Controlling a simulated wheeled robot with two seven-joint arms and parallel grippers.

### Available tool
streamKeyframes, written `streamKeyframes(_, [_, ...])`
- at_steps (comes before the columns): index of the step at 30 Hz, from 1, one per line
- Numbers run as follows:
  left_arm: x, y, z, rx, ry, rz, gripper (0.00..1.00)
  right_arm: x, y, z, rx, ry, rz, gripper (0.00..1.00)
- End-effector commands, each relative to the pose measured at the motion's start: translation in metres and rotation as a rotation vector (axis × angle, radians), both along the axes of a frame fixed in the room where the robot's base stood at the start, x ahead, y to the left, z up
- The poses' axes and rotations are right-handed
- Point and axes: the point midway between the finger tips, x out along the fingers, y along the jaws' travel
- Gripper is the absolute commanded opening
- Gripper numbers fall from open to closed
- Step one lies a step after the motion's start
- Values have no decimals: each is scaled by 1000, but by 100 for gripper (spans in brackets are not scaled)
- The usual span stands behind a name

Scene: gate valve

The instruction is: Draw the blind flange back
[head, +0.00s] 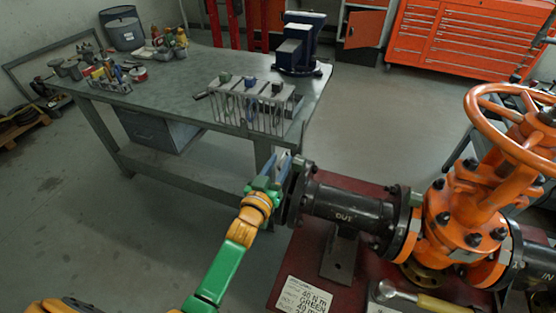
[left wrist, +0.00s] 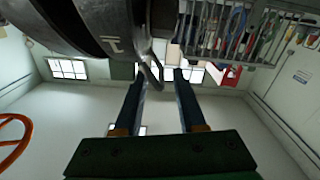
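The blind flange (head: 293,193) is a dark disc at the left end of the black pipe marked OUT (head: 345,212). My left gripper (head: 285,163) is just left of it, its blue fingers beside the flange's upper edge. In the left wrist view the two fingers (left wrist: 158,75) stand apart, with a clear gap between them. A thin bent dark rod (left wrist: 153,70), perhaps a handle, shows near the fingertips; whether it lies between them I cannot tell. Dark round metal fills the upper left there. My right gripper is not in view.
The orange gate valve (head: 465,220) with its handwheel stands right of the pipe. A hammer (head: 415,298) and a written card (head: 304,297) lie on the red base (head: 290,265). A workbench (head: 180,95) with a tool rack (head: 250,100) stands behind. Floor at the left is clear.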

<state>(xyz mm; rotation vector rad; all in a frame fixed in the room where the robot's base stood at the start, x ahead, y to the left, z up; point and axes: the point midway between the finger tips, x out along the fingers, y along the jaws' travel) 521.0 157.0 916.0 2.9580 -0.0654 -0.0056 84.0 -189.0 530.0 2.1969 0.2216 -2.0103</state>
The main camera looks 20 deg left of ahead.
Motion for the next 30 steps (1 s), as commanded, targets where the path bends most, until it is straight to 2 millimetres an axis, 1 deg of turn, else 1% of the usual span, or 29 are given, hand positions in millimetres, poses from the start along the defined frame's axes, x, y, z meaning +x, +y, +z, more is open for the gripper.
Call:
streamKeyframes(3, [7,0,0,0,0,1,40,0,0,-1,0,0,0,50])
streamKeyframes(10, [9,0,0,0,0,1,40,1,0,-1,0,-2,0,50])
streamKeyframes(11, [9,0,0,0,0,1,37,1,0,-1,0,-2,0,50])
streamKeyframes(12, [8,0,0,0,0,1,26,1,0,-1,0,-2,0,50])
streamKeyframes(14, [8,0,0,0,0,1,10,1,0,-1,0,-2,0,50])
streamKeyframes(15, [8,0,0,0,0,1,0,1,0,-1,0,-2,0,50])
streamKeyframes(30, [8,0,0,1,1,2,0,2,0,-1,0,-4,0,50])
